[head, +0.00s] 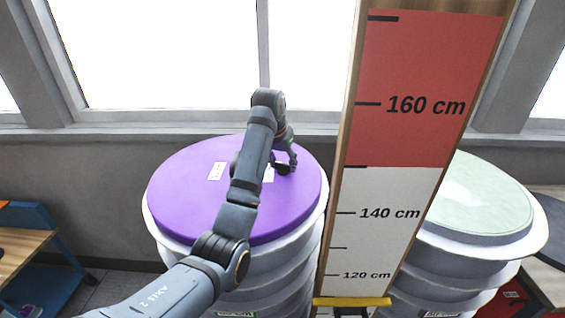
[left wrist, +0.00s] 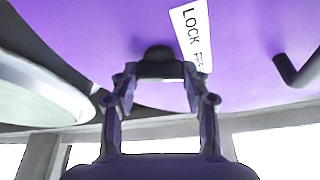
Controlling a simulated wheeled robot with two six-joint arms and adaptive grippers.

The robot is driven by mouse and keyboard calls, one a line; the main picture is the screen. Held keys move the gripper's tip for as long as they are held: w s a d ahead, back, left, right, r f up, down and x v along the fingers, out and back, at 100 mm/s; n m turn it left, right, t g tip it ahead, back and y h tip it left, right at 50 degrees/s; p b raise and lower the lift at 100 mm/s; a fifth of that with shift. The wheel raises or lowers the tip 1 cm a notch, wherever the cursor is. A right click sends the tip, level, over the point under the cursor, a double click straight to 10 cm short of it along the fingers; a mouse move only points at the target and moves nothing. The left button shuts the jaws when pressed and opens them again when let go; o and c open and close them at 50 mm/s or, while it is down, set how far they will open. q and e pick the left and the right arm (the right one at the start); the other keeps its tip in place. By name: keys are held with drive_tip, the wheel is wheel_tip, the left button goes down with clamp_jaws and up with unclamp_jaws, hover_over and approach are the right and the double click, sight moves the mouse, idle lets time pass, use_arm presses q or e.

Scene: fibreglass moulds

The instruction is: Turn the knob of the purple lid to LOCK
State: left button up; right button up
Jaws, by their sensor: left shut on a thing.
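The purple lid (head: 190,205) sits on a white ribbed barrel in the head view and fills the top of the left wrist view (left wrist: 100,25). My left gripper (head: 286,164) is at the lid's right part. In the left wrist view its two fingers (left wrist: 160,73) are shut on the black knob (left wrist: 156,54), which they partly hide. A white label (left wrist: 190,35) reading LOCK lies right beside the knob; its lower text is partly covered by a finger. My right gripper is not in view.
A black bent handle (left wrist: 297,70) stands on the lid. Another white label (head: 217,171) is on its left part. A tall measuring board (head: 400,130) stands close right of the lid, with a pale-green-lidded barrel (head: 485,200) beyond. Windows (head: 160,50) line the back.

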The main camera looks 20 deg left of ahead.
use_arm(q)
drive_tip(key=shift+n, duration=0.3)
drive_tip(key=n+y, duration=0.1)
drive_tip(key=n, duration=0.1)
drive_tip(key=n+y, duration=0.1)
drive_tip(key=n, duration=0.2)
drive_tip(key=shift+w+d+r, duration=0.1)
drive_tip(key=shift+d, duration=0.1)
drive_tip(key=n+g+y, duration=0.1)
drive_tip(key=n, duration=0.2)
drive_tip(key=n+g+y, duration=0.1)
drive_tip(key=n, duration=0.2)
drive_tip(key=shift+w+d+n, duration=0.1)
drive_tip(key=shift+n, duration=0.3)
drive_tip(key=o, duration=1.1)
drive_tip(key=shift+o, duration=0.3)
